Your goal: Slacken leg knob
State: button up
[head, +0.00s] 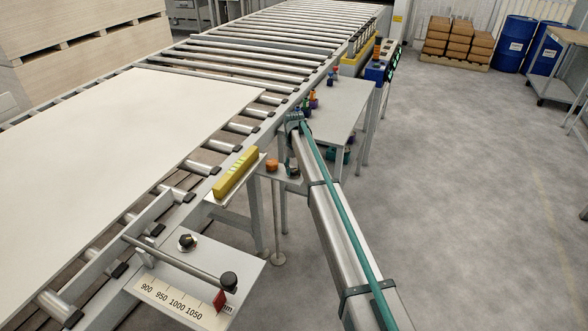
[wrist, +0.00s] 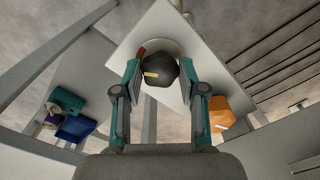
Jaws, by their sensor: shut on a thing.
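The dark, rounded knob (wrist: 160,82) with a yellow mark on its face shows in the middle of the wrist view. My gripper (wrist: 159,69) is shut on it, with one teal and grey finger on each side. A pale plate (wrist: 144,32) lies behind the knob, and a small red piece (wrist: 141,51) shows beside it. In the head view, my arm runs from the lower right to the table beside the conveyor. My fingers and the held knob cannot be made out clearly there. A thin upright leg (head: 277,222) with a round foot stands left of my arm.
An orange part (wrist: 222,112) is close to the right finger. Teal (wrist: 66,101) and blue (wrist: 76,128) parts lie to the left. The roller conveyor (head: 270,43) carries a large white board (head: 125,130). A scale panel (head: 185,275) stands in front.

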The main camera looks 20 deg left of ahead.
jog(key=shift+c, duration=0.7)
jog(key=shift+n, duration=0.3)
jog(key=n, duration=0.2)
jog(key=shift+n+p, duration=0.3)
jog(key=shift+n, duration=1.9)
jog(key=o, duration=1.1)
jog(key=shift+o, duration=0.2)
